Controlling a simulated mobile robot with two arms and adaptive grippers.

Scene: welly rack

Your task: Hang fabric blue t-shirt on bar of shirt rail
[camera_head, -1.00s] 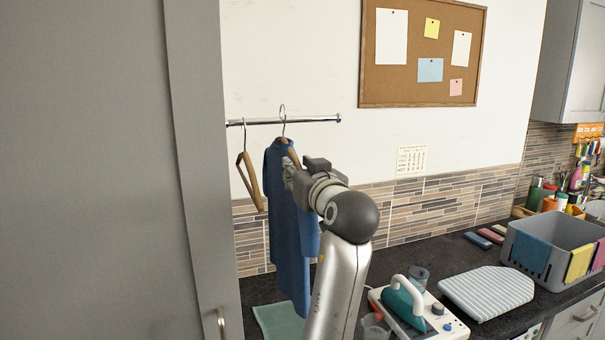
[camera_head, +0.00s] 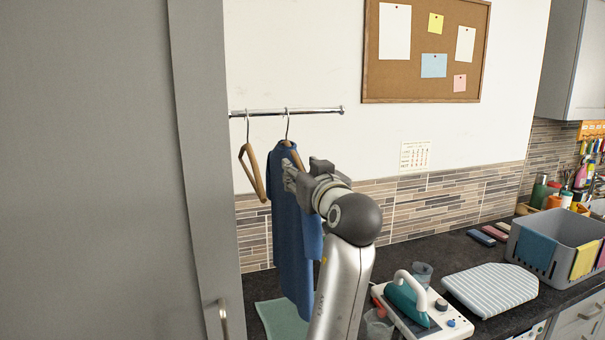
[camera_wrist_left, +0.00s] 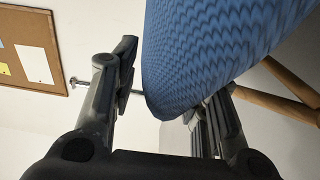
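The blue t-shirt (camera_head: 288,225) hangs on a wooden hanger (camera_head: 296,158) below the bar (camera_head: 315,110) of the shirt rail. The hanger's hook appears to rest over the bar. In the left wrist view the t-shirt (camera_wrist_left: 215,45) fills the top right. My left gripper (camera_head: 303,170) is at the shirt's upper right side, near the hanger's shoulder. My right gripper is out of view.
An empty wooden hanger (camera_head: 252,172) hangs on the bar to the left. A tall grey panel (camera_head: 200,170) borders the rail at left. On the counter below are an iron (camera_head: 408,300), a striped board (camera_head: 490,288) and a grey basket (camera_head: 565,235).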

